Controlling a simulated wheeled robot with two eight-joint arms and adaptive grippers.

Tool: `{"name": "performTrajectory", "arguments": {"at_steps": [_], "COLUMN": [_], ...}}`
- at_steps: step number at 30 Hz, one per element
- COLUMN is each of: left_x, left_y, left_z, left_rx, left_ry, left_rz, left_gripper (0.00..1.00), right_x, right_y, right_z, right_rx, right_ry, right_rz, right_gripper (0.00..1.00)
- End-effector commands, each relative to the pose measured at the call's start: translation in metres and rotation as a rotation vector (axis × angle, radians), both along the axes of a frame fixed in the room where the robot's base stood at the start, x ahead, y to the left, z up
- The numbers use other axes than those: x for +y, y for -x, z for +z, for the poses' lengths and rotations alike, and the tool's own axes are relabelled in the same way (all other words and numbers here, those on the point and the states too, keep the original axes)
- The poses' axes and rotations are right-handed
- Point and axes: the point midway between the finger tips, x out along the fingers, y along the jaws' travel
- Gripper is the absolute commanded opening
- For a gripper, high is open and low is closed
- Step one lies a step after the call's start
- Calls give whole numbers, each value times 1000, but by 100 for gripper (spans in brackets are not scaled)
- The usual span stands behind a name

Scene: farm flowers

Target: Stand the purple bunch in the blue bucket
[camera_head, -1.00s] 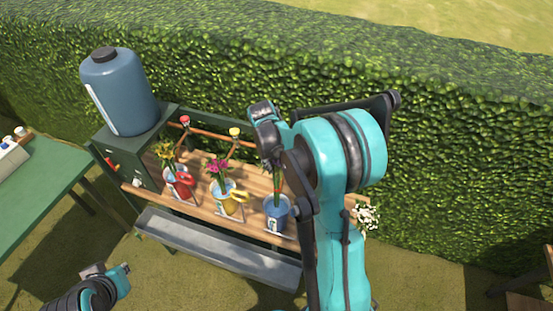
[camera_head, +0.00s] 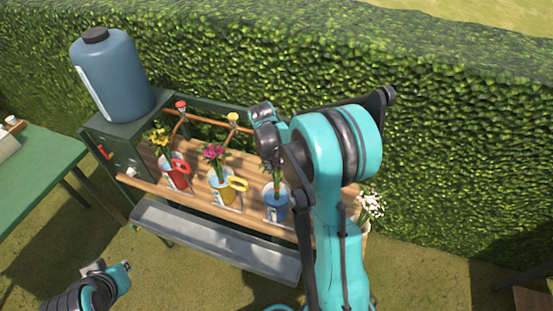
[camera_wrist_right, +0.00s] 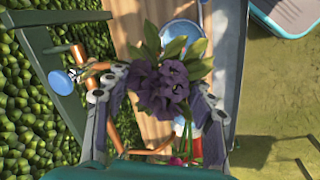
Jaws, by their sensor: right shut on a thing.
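My right gripper (camera_wrist_right: 155,95) is shut on the purple bunch (camera_wrist_right: 165,82), whose dark flowers and green leaves show between the fingers in the wrist view. In the head view my right gripper (camera_head: 268,155) hangs above the blue bucket (camera_head: 275,207), and my arm hides most of the flowers. Green stems show just above the bucket's rim; I cannot tell whether they reach inside. In the wrist view, the blue bucket (camera_wrist_right: 182,33) lies beyond the bunch. My left gripper (camera_head: 110,272) is low at the left, away from the bench, its jaws unclear.
On the wooden bench, a red bucket (camera_head: 173,175) holds yellow flowers and a yellow bucket (camera_head: 221,188) holds pink flowers. White flowers (camera_head: 371,204) stand right of my arm. A grey trough (camera_head: 215,240) runs along the front. A blue tank (camera_head: 113,77) and hedge (camera_head: 440,170) stand behind.

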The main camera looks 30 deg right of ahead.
Motion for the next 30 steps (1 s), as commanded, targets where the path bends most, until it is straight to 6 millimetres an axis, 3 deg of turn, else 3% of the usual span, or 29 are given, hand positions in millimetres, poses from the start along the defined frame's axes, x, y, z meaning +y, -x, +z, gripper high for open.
{"name": "performTrajectory", "arguments": {"at_steps": [15, 30], "left_x": [0, 0], "left_y": [0, 0], "left_z": [-37, -44], "left_rx": [0, 0], "left_ry": [0, 0], "left_rz": [0, 0], "left_gripper": [0, 0], "right_x": [0, 0], "right_y": [0, 0], "right_z": [-45, -53], "right_rx": [0, 0], "right_ry": [0, 0], "right_rz": [0, 0], "right_gripper": [0, 0]}}
